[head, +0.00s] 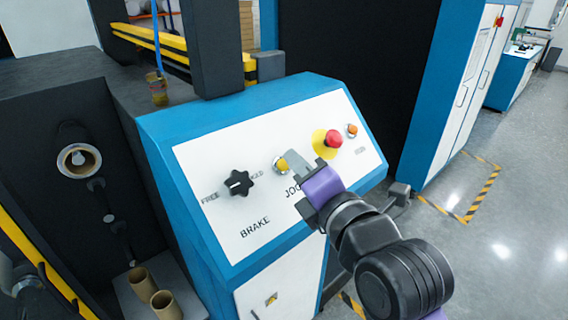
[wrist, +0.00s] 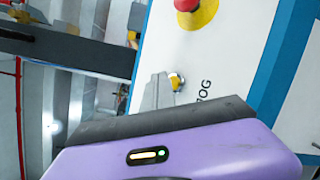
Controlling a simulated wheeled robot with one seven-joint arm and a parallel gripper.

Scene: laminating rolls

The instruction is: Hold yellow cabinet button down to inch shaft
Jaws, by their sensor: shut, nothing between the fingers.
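The yellow button (head: 281,165) sits in a metal ring on the white sloped face of the blue cabinet, above the partly covered "JOG" label. It also shows in the wrist view (wrist: 177,82), beside the grey fingers. My gripper (head: 293,157), with a purple body, reaches in from the lower right. Its fingers are shut and empty, with their tips at the button's right edge in the head view. I cannot tell whether they touch or press it. The shaft cannot be made out for certain.
On the same panel are a black brake knob (head: 238,184) to the left, a red mushroom button (head: 333,139) on a yellow plate and an orange button (head: 352,130) to the right. Cardboard tubes (head: 167,304) stand at the lower left. Open floor lies at the right.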

